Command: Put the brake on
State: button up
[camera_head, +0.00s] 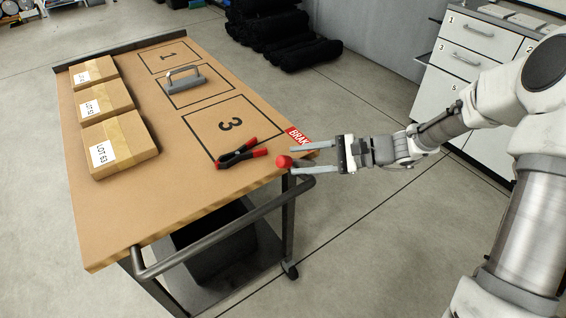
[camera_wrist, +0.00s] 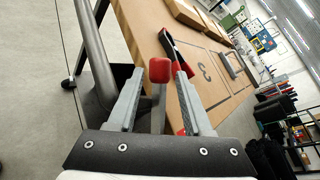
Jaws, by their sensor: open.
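The brake lever's red knob (camera_head: 284,162) stands at the cart's near right corner, beside the red BRAKE label (camera_head: 298,136). My gripper (camera_head: 291,160) is open at that corner, its fingers pointing left toward the knob. In the wrist view the red knob (camera_wrist: 160,70) tops a grey lever (camera_wrist: 158,108), which shows between the two open fingers (camera_wrist: 158,88). The fingers look apart from the lever on both sides. My gripper partly hides the label in the head view.
The cart top (camera_head: 150,215) carries cardboard boxes (camera_head: 122,145), a grey handled block (camera_head: 183,80) and a red-black clamp (camera_head: 242,153). The push handle (camera_head: 230,225) runs along the near end. White drawers (camera_head: 470,60) stand behind my arm; floor right of the cart is clear.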

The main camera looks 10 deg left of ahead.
aim_at(290, 162)
jog(key=x, duration=0.5)
grip_shut()
dwell(1.4)
